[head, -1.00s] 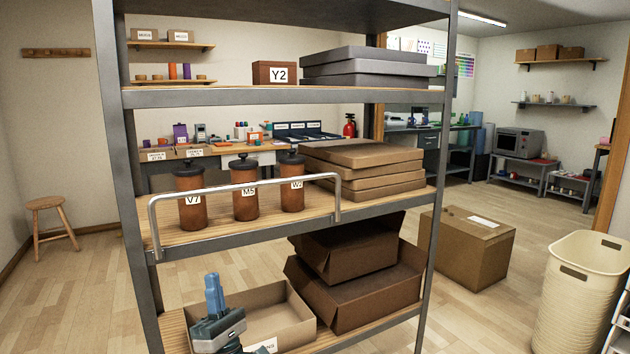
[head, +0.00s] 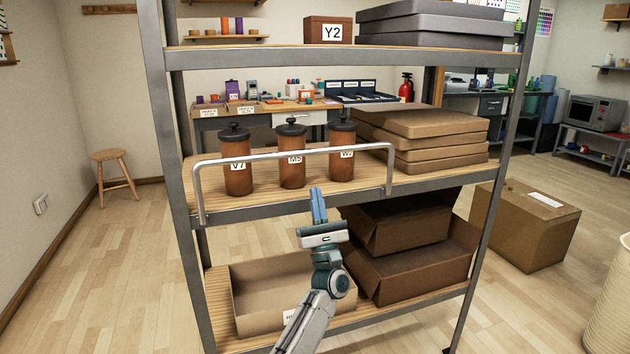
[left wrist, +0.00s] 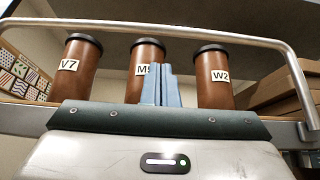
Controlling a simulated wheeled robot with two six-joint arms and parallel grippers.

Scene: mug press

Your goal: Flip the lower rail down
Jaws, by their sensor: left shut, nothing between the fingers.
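The lower rail (head: 290,154) is a silver bar standing up along the front edge of the middle shelf (head: 262,211). Its bar runs level across three brown canisters with black lids, labelled V7 (head: 237,175), M5 (head: 291,170) and W2 (head: 342,167). My left gripper (head: 318,205) is shut and empty, its blue fingers pointing up, below the rail's bar and in front of the shelf edge. In the left wrist view the fingers (left wrist: 161,85) show in front of the M5 canister, with the rail (left wrist: 150,24) above them. My right gripper is not in view.
Flat brown boxes (head: 425,140) are stacked right of the canisters. An open tray box (head: 262,295) and dark brown boxes (head: 415,260) fill the bottom shelf. Grey uprights (head: 172,130) frame the rack. A closed carton (head: 530,225) stands on the floor at right.

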